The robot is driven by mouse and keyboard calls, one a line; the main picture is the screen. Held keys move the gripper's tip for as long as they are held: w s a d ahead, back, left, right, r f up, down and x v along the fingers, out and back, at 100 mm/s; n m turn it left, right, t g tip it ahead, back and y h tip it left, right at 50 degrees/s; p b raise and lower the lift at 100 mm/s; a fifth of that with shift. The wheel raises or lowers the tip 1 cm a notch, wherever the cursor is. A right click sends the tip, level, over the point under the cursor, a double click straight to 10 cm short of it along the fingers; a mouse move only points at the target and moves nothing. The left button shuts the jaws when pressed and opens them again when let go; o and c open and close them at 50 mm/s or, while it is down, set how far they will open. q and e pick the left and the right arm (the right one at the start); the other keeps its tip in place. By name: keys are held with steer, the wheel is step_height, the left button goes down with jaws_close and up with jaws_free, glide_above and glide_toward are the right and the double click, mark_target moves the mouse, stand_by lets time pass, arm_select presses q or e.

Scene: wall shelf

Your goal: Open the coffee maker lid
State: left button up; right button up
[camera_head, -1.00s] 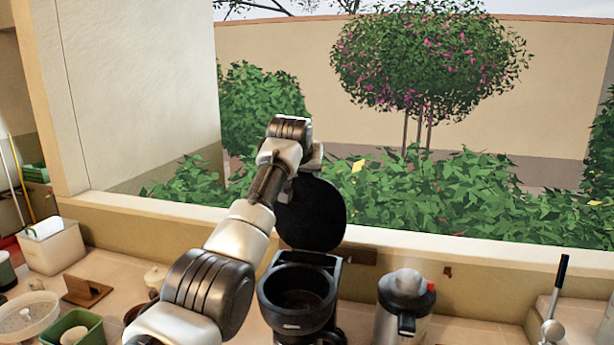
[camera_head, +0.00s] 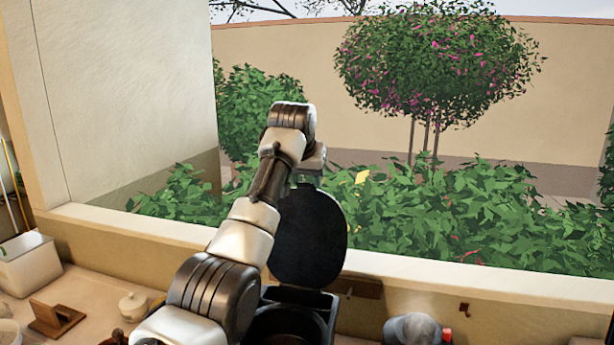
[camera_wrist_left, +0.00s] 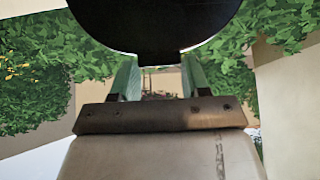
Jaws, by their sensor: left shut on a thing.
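The coffee maker (camera_head: 318,300) stands on the counter at the bottom centre of the head view. Its round black lid (camera_head: 307,238) is raised upright on the back edge, and the round opening below it is uncovered. My left gripper (camera_head: 309,180) is at the lid's top edge, with its arm reaching in from the left. In the left wrist view the lid (camera_wrist_left: 155,25) fills the top centre, and its small tab lies between the fingers of my left gripper (camera_wrist_left: 155,75), which is shut on it. My right gripper is not in view.
A metal jug (camera_head: 415,330) stands right of the coffee maker. A wooden stand (camera_head: 57,317), a small white pot (camera_head: 133,306) and a white bin (camera_head: 27,264) are on the left. The window sill (camera_head: 450,275) runs behind, with plants beyond.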

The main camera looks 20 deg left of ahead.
arm_select(q)
steer(key=shift+s+r, duration=0.1)
steer(key=shift+r, duration=0.15)
steer(key=o, duration=1.3)
steer(key=shift+s, duration=0.1)
steer(key=shift+f, duration=0.1)
steer(key=b+v, duration=0.4)
steer(key=v, duration=0.7)
steer(key=shift+b, duration=0.3)
steer(key=shift+f, duration=0.15)
